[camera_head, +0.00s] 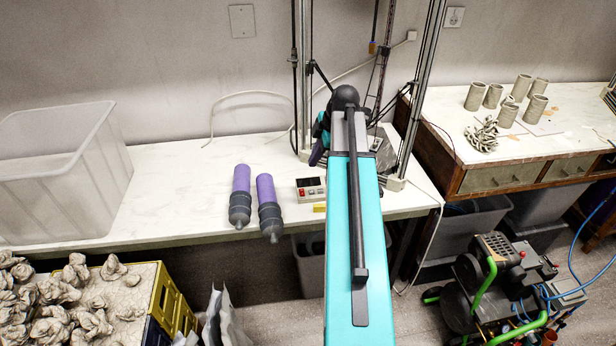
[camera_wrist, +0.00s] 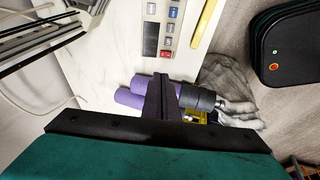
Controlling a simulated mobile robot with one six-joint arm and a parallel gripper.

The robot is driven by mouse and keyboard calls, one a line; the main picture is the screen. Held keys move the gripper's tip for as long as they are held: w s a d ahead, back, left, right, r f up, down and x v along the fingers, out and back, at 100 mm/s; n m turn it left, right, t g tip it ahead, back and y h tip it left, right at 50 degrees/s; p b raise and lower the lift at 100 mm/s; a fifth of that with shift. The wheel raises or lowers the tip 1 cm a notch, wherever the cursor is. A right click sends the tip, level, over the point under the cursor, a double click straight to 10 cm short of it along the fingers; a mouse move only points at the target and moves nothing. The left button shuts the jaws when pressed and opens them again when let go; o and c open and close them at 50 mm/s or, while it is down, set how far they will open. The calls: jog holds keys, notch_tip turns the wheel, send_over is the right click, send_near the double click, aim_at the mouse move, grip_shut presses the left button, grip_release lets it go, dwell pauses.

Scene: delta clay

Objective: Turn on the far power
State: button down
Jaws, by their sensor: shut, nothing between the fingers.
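In the head view the gripper (camera_head: 317,155) is partly hidden by my arm.
Two purple-and-grey cylinders (camera_head: 268,200) lie left of the box, and a yellow block (camera_head: 320,207) lies at its front. Metal posts (camera_head: 416,95) stand behind and right. A clear bin (camera_head: 62,213) stands at the left. The table's middle left is clear.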

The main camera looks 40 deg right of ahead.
jog(key=shift+r+g+y+p, duration=0.3)
jog(key=shift+r+g+p, duration=0.15)
jog(key=shift+p, duration=1.85)
jog(key=shift+s+f+g+p, duration=0.1)
jog(key=shift+f+g+p, duration=0.25)
jog(key=shift+p, duration=0.8)
jog(key=shift+a+f, duration=0.1)
jog(key=p, duration=0.4)
send_over(302, 195)
jog(key=s, duration=0.1)
jog(key=shift+s+d+f, duration=0.1)
jog(key=shift+f, duration=2.3)
jog(key=shift+s+d+f, duration=0.1)
jog(key=shift+f, duration=2.3)
jog(key=shift+w+d+f+p, duration=0.15)
jog(key=shift+f+p, duration=0.15)
jog(key=shift+f, duration=0.65)
jog(key=shift+w+d+f+p, duration=0.15)
jog(key=shift+f+p, duration=0.15)
jog(key=shift+f, duration=0.6)
jog(key=shift+a+f+b, duration=0.1)
jog(key=shift+f+b, duration=0.1)
jog(key=shift+b, duration=0.25)
